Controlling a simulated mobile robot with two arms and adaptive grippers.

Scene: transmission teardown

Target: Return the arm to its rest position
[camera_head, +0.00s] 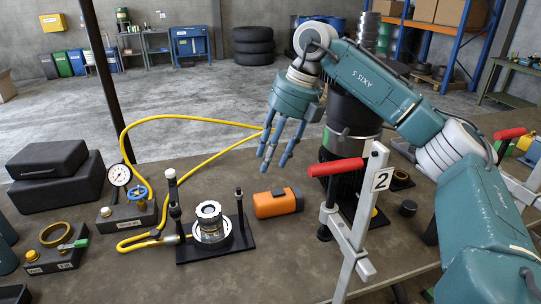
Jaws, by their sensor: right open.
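My right arm reaches in from the right side in the head view. Its gripper (279,146) hangs with the fingers pointing down, open and empty, in the air above the table (130,213). It appears above and behind the orange and black device (278,203), with no contact visible. The arm's upper links pass in front of the dark cylindrical unit (347,112) on the table and hide part of it. My left gripper is not in view.
A red-handled clamp stand (361,221) marked 2 stands close to my right arm. A silver part on a black fixture (210,222), a pressure gauge (120,175), a yellow hose (165,117) and black cases (62,183) occupy the left half. The front middle of the table is bare.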

